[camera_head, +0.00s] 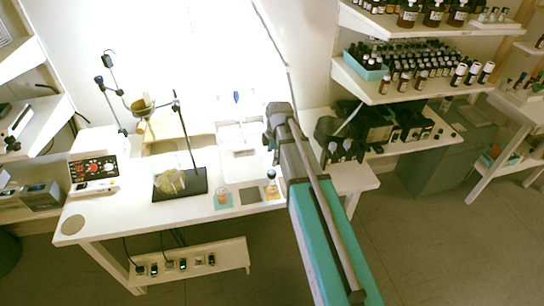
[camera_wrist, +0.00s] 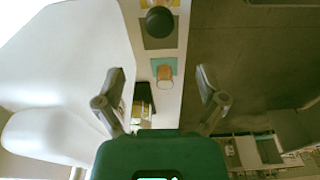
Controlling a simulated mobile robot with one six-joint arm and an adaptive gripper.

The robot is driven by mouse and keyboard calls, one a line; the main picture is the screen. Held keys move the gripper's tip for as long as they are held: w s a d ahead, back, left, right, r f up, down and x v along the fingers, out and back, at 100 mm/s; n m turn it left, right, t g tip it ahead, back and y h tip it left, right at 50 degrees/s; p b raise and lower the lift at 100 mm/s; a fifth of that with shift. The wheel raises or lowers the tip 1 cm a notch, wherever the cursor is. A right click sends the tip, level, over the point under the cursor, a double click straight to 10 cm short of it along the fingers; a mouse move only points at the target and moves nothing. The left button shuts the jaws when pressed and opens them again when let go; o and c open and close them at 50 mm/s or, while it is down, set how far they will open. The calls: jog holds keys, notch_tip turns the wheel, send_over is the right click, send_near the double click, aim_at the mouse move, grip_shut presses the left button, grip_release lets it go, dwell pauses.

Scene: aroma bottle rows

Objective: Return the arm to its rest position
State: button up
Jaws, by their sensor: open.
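In the head view, my arm (camera_head: 318,215) reaches from the lower right over the front edge of the white workbench (camera_head: 120,222). Its far end stands above the bench's right half. I cannot clearly make out the gripper there. In the wrist view, my gripper (camera_wrist: 160,74) has its two grey fingers spread wide, with nothing held between them. Beyond the fingers and below are an amber jar (camera_wrist: 164,78) on a teal mat and a dark round cap (camera_wrist: 159,21) over a grey mat. The gripper touches neither.
A stand with a dark base (camera_head: 198,186) and a control box (camera_head: 93,170) occupy the bench's left half. A dark-capped bottle (camera_head: 271,176) stands near my arm. Shelves of bottles (camera_head: 400,55) line the right wall. The floor (camera_head: 440,240) right of the arm is clear.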

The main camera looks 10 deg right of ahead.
dwell(0.7)
jog(key=shift+s+a+m, duration=0.1)
jog(key=shift+s+m, duration=0.7)
jog(key=shift+s, duration=0.05)
jog(key=s+m+h, duration=0.1)
jog(key=s+m, duration=1.3)
jog(key=m, duration=0.2)
jog(key=shift+s+a, duration=0.15)
jog(key=shift+a, duration=0.05)
